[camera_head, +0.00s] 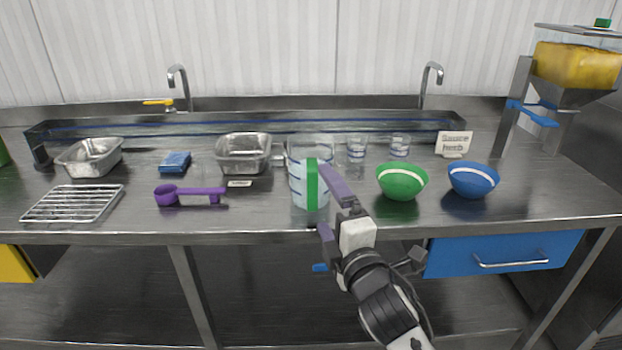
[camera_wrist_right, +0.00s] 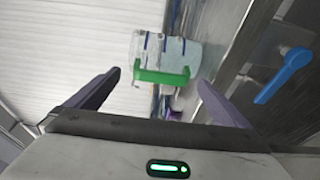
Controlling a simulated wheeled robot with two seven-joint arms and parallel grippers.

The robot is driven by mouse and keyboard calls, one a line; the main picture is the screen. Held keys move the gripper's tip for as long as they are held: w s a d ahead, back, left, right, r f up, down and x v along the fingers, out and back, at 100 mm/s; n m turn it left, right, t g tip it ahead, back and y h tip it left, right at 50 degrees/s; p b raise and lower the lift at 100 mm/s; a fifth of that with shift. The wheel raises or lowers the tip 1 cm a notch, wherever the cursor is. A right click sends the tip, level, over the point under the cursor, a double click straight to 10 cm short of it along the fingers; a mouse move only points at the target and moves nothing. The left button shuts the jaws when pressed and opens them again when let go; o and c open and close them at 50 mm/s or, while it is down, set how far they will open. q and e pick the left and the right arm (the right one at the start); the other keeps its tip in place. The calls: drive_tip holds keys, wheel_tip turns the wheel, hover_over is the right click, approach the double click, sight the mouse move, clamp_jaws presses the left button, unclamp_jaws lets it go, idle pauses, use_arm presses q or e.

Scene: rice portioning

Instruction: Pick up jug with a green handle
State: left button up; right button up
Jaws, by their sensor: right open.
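The clear jug (camera_head: 296,172) with blue markings stands upright near the front edge of the steel table, in the middle of the head view. Its green handle (camera_head: 312,185) faces the front. My right gripper (camera_head: 328,206) is open and empty just in front of the handle. In the right wrist view the green handle (camera_wrist_right: 162,76) shows beyond and between the two open fingers (camera_wrist_right: 158,82), apart from them, with the jug (camera_wrist_right: 170,48) behind it. My left gripper is in neither view.
A green bowl (camera_head: 402,184) and a blue bowl (camera_head: 473,181) stand right of the jug. A purple scoop (camera_head: 190,195), a metal container (camera_head: 243,155) and a wire rack (camera_head: 73,204) are to its left. Small measuring cups (camera_head: 357,150) stand behind. A blue drawer (camera_head: 510,254) hangs below.

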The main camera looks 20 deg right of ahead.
sight(315, 190)
drive_tip(key=w, duration=0.5)
drive_tip(key=shift+w+a+f, duration=0.2)
drive_tip(key=shift+a, duration=0.1)
drive_tip(key=c, duration=1.4)
drive_tip(key=shift+r, duration=0.2)
drive_tip(key=shift+c, duration=1.3)
drive_tip(key=shift+r, duration=0.1)
